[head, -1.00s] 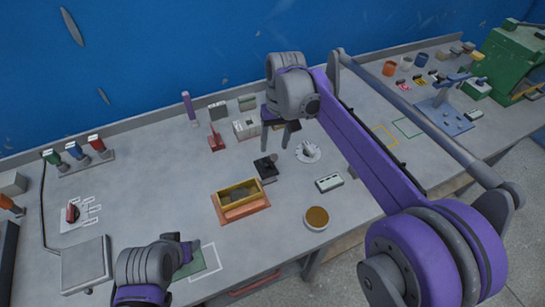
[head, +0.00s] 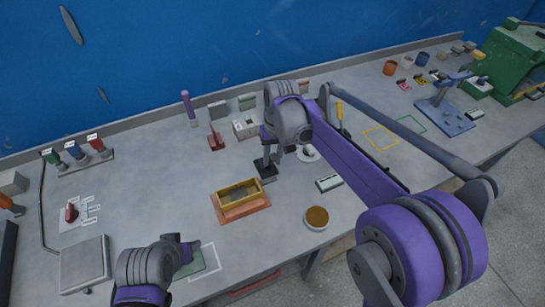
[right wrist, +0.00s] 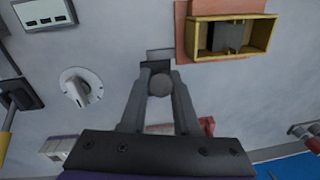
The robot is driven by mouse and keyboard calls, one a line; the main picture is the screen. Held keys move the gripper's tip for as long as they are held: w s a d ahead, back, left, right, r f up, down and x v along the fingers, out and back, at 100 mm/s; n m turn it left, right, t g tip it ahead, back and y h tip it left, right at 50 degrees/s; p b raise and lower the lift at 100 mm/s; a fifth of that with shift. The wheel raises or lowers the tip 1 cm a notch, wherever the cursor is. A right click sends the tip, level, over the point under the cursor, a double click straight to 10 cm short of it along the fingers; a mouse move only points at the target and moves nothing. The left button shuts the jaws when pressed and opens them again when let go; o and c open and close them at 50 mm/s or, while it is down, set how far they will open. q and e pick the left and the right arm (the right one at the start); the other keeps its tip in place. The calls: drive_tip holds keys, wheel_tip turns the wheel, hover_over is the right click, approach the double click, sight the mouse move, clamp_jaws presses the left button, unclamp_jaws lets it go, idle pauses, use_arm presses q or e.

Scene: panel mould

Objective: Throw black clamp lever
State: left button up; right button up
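The black clamp lever (head: 265,172) stands on the bench just behind the yellow mould box (head: 240,191). My right gripper (head: 270,157) is over it and hides its upper part in the head view. In the right wrist view, my right gripper (right wrist: 160,82) has its two fingers apart, one on each side of the lever's round knob (right wrist: 160,85). I cannot tell whether they touch it. The mould box also shows in the right wrist view (right wrist: 262,35). My left gripper (head: 188,246) is low at the front left; its opening cannot be made out.
A white round dial (head: 308,154) sits right of the lever, partly hidden by my arm. A red lever (head: 215,140) stands behind. A dish (head: 316,217) and a small display box (head: 328,183) lie in front on the right. A grey box (head: 84,263) is at left.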

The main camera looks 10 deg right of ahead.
clamp_jaws()
idle(1.0)
